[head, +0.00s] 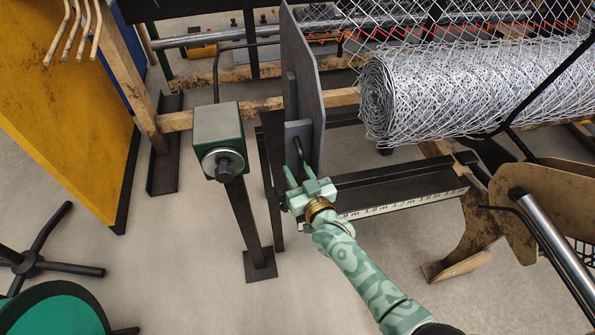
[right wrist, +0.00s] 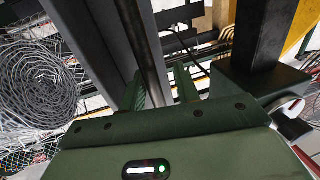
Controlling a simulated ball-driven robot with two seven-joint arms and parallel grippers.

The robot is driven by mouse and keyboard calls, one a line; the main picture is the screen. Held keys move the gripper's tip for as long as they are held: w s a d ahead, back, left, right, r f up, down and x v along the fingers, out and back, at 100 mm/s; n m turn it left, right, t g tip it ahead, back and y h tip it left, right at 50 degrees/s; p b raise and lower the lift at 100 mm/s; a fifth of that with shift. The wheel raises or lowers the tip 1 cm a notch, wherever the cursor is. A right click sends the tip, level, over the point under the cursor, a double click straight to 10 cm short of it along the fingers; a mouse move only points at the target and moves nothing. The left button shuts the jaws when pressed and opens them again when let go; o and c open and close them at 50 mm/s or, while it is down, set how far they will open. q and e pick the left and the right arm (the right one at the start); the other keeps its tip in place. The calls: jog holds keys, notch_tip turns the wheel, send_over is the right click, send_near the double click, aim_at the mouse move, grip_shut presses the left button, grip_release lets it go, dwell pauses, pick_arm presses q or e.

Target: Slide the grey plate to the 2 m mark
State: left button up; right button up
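The grey plate (head: 310,85) stands upright at the left end of the black rail, with a black handle (head: 301,150) on a smaller grey block facing me. A white scale strip (head: 400,203) runs along the rail's front edge; its small marks are hard to read, and I cannot make out a 2 m mark. My right gripper (head: 298,172) is just in front of the handle. In the right wrist view its two fingers (right wrist: 163,92) are apart, with a dark bar between them and the grey plate (right wrist: 95,35) to the left. My left gripper is not in view.
A wire mesh roll (head: 450,95) lies right of the plate. A green box on a black post (head: 220,130) stands close on the left. A yellow panel (head: 70,110) is farther left, and a worn wooden side frame (head: 490,225) is at the right.

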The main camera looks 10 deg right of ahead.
jog(key=shift+s+d+r, duration=0.1)
jog(key=shift+s+d, duration=0.05)
jog(key=shift+s, duration=0.1)
pick_arm(q)
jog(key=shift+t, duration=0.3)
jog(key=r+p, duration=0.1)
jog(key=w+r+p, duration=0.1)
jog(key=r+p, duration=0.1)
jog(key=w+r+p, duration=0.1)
jog(key=p, duration=0.1)
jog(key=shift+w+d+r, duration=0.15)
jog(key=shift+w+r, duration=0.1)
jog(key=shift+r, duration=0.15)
pick_arm(e)
jog(key=v, duration=1.5)
jog(key=shift+s, duration=0.4)
jog(key=shift+d, duration=0.1)
